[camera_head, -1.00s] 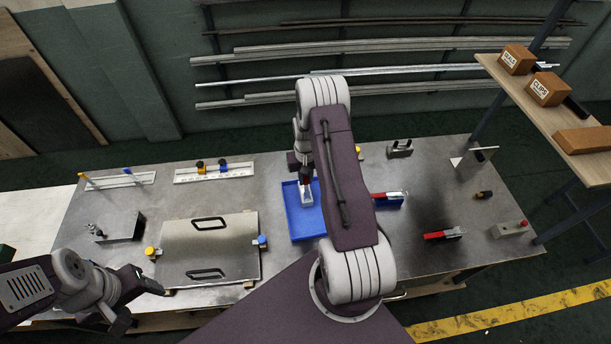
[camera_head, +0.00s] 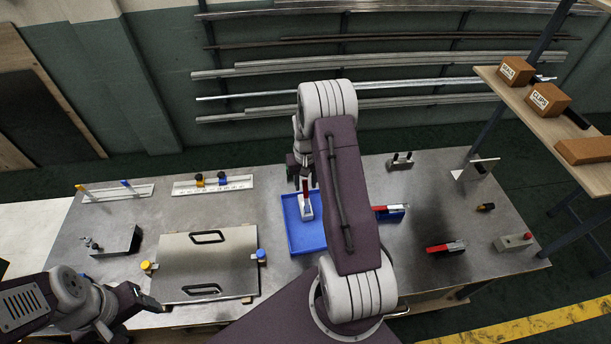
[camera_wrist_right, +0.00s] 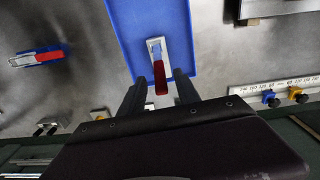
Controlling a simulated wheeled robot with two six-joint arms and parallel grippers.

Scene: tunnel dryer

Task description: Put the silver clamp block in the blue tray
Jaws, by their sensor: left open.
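The silver clamp block (camera_head: 307,209), with a red handle, sits inside the blue tray (camera_head: 312,243) near the middle of the table. In the right wrist view the clamp block (camera_wrist_right: 155,48) rests on the floor of the tray (camera_wrist_right: 117,25), and its red handle points toward my gripper. My right gripper (camera_wrist_right: 159,78) is open, its fingers apart on either side of the handle with gaps. In the head view my right gripper (camera_head: 301,177) is just behind the block, partly hidden by my arm. My left gripper (camera_head: 142,314) is open and empty at the front left.
A plate with two handles (camera_head: 208,263) lies left of the tray. A shelf with boxes (camera_head: 547,99) stands at the right.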

